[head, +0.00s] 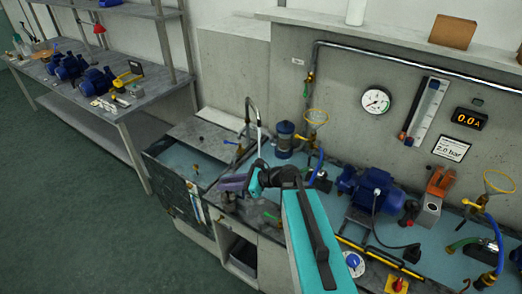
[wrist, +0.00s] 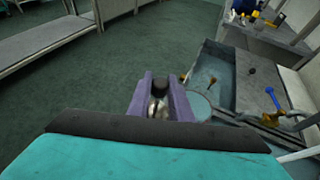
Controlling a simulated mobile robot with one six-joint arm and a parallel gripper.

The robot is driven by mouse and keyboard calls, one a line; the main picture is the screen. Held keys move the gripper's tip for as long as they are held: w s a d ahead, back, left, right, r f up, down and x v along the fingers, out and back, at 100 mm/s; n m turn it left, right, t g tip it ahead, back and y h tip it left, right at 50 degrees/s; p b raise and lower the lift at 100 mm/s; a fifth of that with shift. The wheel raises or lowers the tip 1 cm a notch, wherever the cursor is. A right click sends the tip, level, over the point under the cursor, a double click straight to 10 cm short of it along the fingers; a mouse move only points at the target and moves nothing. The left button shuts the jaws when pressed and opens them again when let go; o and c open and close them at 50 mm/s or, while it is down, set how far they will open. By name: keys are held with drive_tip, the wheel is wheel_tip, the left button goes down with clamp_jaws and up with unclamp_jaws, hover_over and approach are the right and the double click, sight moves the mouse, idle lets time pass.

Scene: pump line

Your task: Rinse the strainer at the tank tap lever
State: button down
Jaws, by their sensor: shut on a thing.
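My gripper (head: 232,184), with purple fingers, is over the right front edge of the tank (head: 152,165). In the wrist view my gripper (wrist: 161,98) is shut on a small silvery piece with a dark top, which looks like the strainer (wrist: 158,105); the fingers hide much of it. The tank (wrist: 203,62) with its grey-blue water lies just right of the fingers there. A blue tap lever (wrist: 272,97) shows farther right, apart from the gripper. In the head view a curved metal spout (head: 248,108) stands behind the gripper.
A blue pump (head: 370,190) and hoses fill the bench at right. A dark blue canister (head: 284,138) stands near the spout. A grey side table (head: 130,103) with several blue pumps is at left. The green floor (head: 80,200) in front is clear.

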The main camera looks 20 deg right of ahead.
drive_tip(key=shift+w+a, duration=0.1)
drive_tip(key=shift+w, duration=0.45)
drive_tip(key=shift+s, duration=0.2)
idle(2.2)
